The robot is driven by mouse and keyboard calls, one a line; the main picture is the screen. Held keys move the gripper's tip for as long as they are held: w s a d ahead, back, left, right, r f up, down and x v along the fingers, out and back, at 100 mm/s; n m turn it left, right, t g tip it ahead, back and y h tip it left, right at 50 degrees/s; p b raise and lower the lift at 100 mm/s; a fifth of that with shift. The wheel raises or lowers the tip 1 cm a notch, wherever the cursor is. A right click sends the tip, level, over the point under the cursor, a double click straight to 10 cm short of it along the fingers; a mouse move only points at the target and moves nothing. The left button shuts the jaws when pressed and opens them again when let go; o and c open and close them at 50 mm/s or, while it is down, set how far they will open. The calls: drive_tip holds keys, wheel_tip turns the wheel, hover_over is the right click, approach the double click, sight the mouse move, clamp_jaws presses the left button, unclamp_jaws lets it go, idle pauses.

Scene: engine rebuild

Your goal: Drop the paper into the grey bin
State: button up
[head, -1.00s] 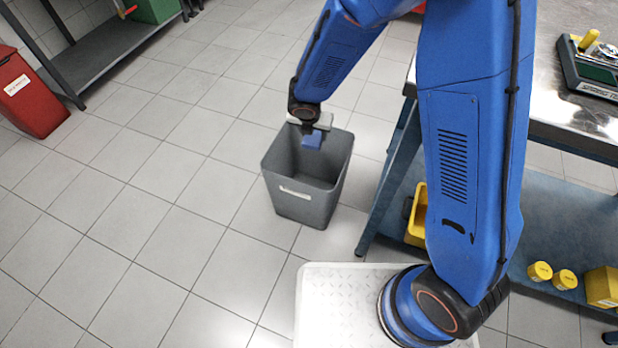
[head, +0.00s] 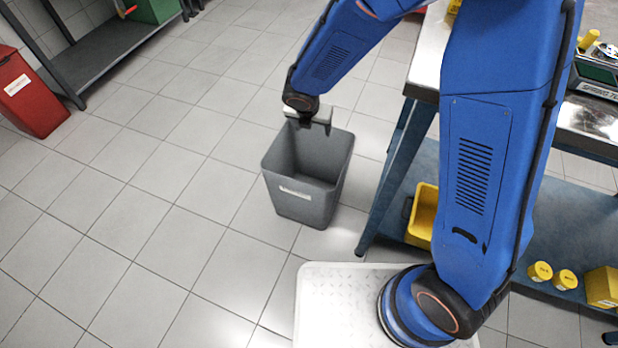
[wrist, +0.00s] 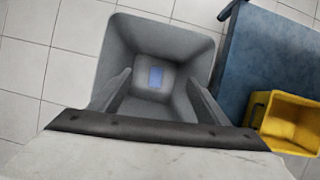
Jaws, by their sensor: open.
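The grey bin (head: 308,208) stands upright on the tiled floor, left of the workbench. In the wrist view I look down into the bin (wrist: 128,38). A small blue piece, which I take to be the paper (wrist: 156,77), lies on the bin's bottom. In the head view the paper is hidden by the bin's walls. My gripper (head: 308,128) is above the bin's back part, pointing down. In the wrist view my gripper (wrist: 157,98) has its two fingers apart, with nothing between them.
The blue workbench (head: 392,165) stands right of the bin, with a yellow container (head: 424,215) on its lower shelf. A red bin (head: 30,95) is at the far left, near a dark shelf (head: 105,58). Open tiled floor lies left of the grey bin.

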drive_tip(key=v, duration=1.2)
drive_tip(key=shift+s+r, duration=0.15)
drive_tip(key=shift+r, duration=0.15)
